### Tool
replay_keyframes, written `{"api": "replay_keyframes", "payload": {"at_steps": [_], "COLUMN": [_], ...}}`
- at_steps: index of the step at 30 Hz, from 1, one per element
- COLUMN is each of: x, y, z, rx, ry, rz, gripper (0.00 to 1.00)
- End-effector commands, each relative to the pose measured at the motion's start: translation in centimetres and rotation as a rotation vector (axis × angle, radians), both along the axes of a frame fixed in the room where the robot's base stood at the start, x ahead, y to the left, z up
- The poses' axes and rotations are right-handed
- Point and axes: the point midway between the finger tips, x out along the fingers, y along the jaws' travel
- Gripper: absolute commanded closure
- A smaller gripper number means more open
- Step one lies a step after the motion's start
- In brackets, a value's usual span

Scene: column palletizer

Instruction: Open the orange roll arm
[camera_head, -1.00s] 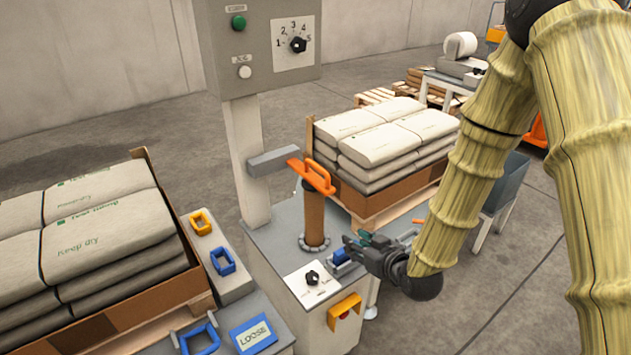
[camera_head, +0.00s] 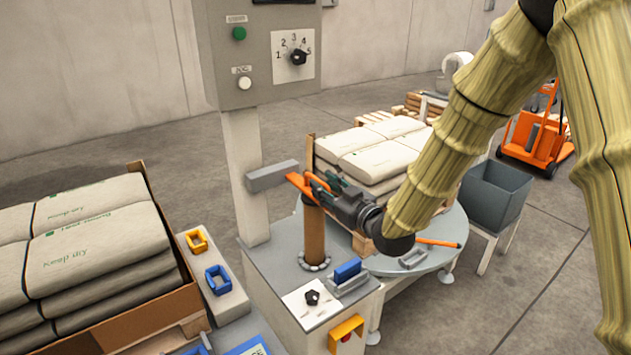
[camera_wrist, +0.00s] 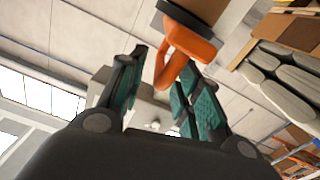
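The orange roll arm (camera_head: 305,188) sits on top of the upright brown roll (camera_head: 314,235), next to a grey bracket on the column. My gripper (camera_head: 326,185) is at the right end of the arm and hides part of it. In the wrist view, my gripper (camera_wrist: 157,90) has its two green-padded fingers spread apart. The orange arm's looped handle (camera_wrist: 188,42) reaches in from above, its end between the fingertips and close to the right finger. I cannot tell whether it touches that finger.
A grey control box (camera_head: 262,50) on a column stands behind the arm. A blue block (camera_head: 347,270) and a black knob (camera_head: 312,297) are on the cabinet below. Stacked sacks (camera_head: 380,155) stand behind my gripper, and more sacks (camera_head: 95,240) at left.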

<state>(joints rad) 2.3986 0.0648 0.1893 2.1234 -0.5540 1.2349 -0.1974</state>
Motion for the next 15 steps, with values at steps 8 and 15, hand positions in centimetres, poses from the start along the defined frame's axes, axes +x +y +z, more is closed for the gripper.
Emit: {"api": "replay_keyframes", "payload": {"at_steps": [8,15], "x": [2.8,3.5], "y": [2.0,2.5], "z": [-0.1,0.0], "rx": [-0.001,0.000], "ry": [0.001,0.001], "rz": [0.001,-0.001], "gripper": [0.66,0.66]}}
